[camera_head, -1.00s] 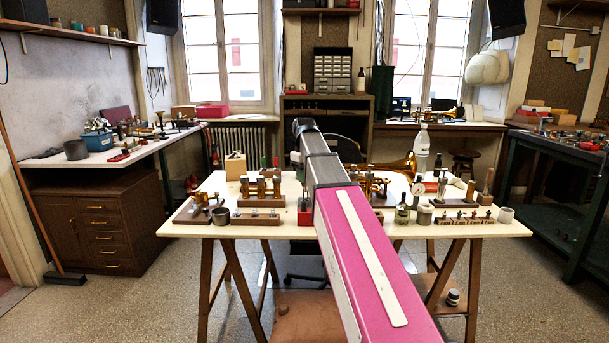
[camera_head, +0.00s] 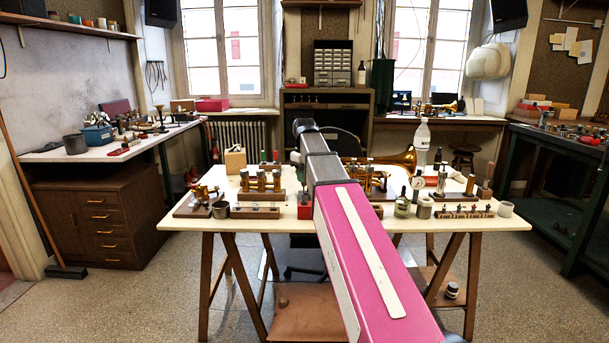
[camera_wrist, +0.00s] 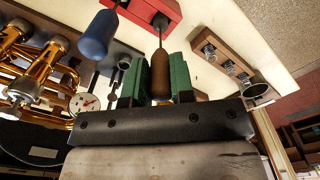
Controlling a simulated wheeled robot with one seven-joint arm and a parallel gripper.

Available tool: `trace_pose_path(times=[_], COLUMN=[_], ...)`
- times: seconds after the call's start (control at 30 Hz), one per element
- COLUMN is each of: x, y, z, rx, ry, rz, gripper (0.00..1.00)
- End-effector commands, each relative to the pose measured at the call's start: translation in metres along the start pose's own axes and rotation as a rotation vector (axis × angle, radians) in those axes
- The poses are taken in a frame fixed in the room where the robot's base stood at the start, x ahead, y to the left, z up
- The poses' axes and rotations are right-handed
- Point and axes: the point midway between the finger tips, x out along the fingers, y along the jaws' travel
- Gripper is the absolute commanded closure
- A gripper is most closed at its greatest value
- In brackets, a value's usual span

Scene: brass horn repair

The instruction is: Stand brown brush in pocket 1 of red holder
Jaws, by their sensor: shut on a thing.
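My gripper (camera_wrist: 158,78) has green fingers and is shut on the brown brush (camera_wrist: 159,72), gripping its handle. The brush's thin shaft runs from the handle to a dark opening in the red holder (camera_wrist: 140,10) in the wrist view. I cannot tell how deep the shaft is in it. A blue-handled tool (camera_wrist: 96,36) stands beside it, its shaft also leading to the red holder.
A wooden block with metal pieces (camera_wrist: 222,62) and a metal cup (camera_wrist: 256,90) lie close on one side. Brass parts (camera_wrist: 35,60) and a dial gauge (camera_wrist: 85,103) are on the other.

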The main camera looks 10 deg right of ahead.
Motion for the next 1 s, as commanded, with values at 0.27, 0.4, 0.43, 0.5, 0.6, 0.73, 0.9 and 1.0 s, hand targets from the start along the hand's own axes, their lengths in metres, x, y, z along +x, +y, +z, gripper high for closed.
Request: trace_pose_path(times=[0.27,0.4,0.43,0.5,0.6,0.73,0.9,1.0], x=[0.007,0.011,0.012,0.013,0.016,0.016,0.016,0.015], y=[0.000,0.000,0.000,0.000,0.000,0.000,0.000,0.000], z=[0.000,0.000,0.000,0.000,0.000,0.000,0.000,0.000], rx=[0.000,0.000,0.000,0.000,0.000,0.000,0.000,0.000], ry=[0.000,0.001,0.001,0.001,0.000,0.001,0.000,0.001], rz=[0.000,0.000,0.000,0.000,0.000,0.000,0.000,0.000], gripper=[1.00,1.00,1.00,1.00,1.00,0.48,0.48,0.48])
